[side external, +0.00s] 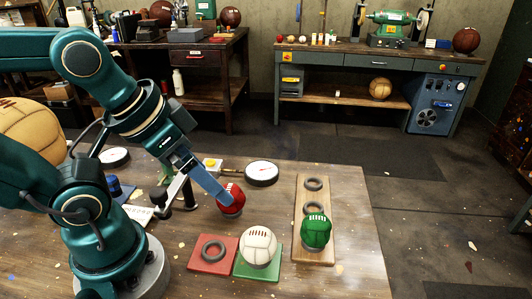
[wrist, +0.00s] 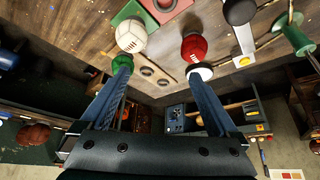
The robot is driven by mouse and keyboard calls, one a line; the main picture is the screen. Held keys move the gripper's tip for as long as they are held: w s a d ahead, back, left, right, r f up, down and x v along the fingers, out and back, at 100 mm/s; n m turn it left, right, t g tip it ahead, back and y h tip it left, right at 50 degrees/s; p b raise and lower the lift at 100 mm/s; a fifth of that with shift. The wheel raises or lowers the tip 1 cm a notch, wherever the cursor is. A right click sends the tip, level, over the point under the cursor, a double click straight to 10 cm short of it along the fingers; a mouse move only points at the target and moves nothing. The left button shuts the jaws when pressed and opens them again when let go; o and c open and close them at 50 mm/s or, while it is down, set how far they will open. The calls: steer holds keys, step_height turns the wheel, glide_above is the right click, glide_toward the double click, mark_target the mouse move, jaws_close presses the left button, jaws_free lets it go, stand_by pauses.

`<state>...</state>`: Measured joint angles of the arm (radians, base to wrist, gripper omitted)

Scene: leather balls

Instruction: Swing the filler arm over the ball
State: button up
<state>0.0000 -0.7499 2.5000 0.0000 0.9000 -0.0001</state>
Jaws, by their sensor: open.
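A red ball (side external: 231,198) sits on the table beside my gripper (side external: 222,199); it also shows in the wrist view (wrist: 194,48). A pale bar (side external: 171,190) beside a dark post (side external: 190,195), which looks like the filler arm, stands left of the red ball and is partly hidden by my gripper. In the wrist view a pale bar (wrist: 245,39) and a black knob (wrist: 238,12) lie right of the red ball. My gripper's fingers (wrist: 160,68) are wide apart with nothing between them. Contact with the red ball cannot be told.
A white ball (side external: 258,246) rests on a green mat (side external: 243,270). A green ball (side external: 316,232) sits on a wooden board (side external: 301,202) with dark rings. A red mat (side external: 204,265) holds another ring. A round gauge (side external: 262,173) lies behind the red ball.

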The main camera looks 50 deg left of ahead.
steer(key=c, duration=0.5)
steer(key=shift+s+a+r+n, duration=0.1)
steer(key=shift+a+n, duration=0.2)
steer(key=shift+n, duration=0.3)
steer(key=c, duration=0.5)
steer(key=shift+s+a+r+n+g+y, duration=0.1)
steer(key=shift+a+n+g+y, duration=0.15)
steer(key=shift+n, duration=0.3)
steer(key=shift+s+a+r+n+g+y, duration=0.15)
steer(key=shift+a+n, duration=0.15)
steer(key=shift+n, duration=0.25)
jaws_close()
steer(key=s+a+r+n+g+y, duration=0.1)
steer(key=s+a+r+n+g, duration=0.2)
steer(key=n, duration=0.7)
steer(key=s+a+r+n+g+y, duration=0.15)
steer(key=s+a+n+g, duration=0.3)
steer(key=n, duration=0.65)
glide_above(172, 185)
steer(key=s+d, duration=0.2)
steer(key=s, duration=0.3)
step_height(172, 185, down, 9)
steer(key=shift+w+d+t, duration=0.2)
steer(key=shift+t, duration=0.25)
steer(key=shift+d, duration=0.1)
